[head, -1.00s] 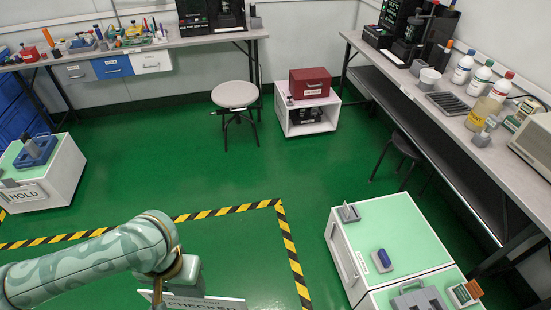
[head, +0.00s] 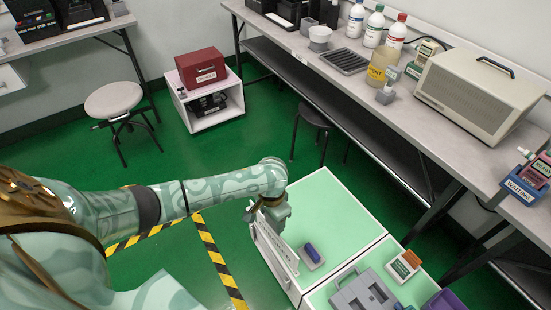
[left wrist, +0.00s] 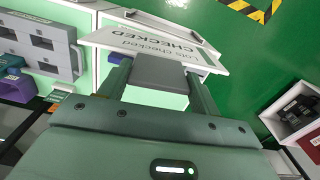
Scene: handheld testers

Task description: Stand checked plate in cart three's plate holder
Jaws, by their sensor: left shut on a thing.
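The checked plate (head: 272,245) is a thin white board, seen at a steep angle in the head view. My left gripper (head: 270,212) is shut on it, at the near left edge of a green-topped white cart (head: 320,205). In the left wrist view the lettering CHECKED shows on the plate (left wrist: 150,42), and a grey block (left wrist: 160,72) lies between the fingers. The plate holder is hidden in the head view behind my gripper and the plate; I cannot tell whether the plate touches it. My right gripper is out of view.
A blue tester (head: 312,252) sits on the cart close to the plate. A grey case (head: 362,292) and a small meter (head: 403,265) stand on the adjoining top. A stool (head: 115,100) and white shelf unit (head: 208,105) stand behind.

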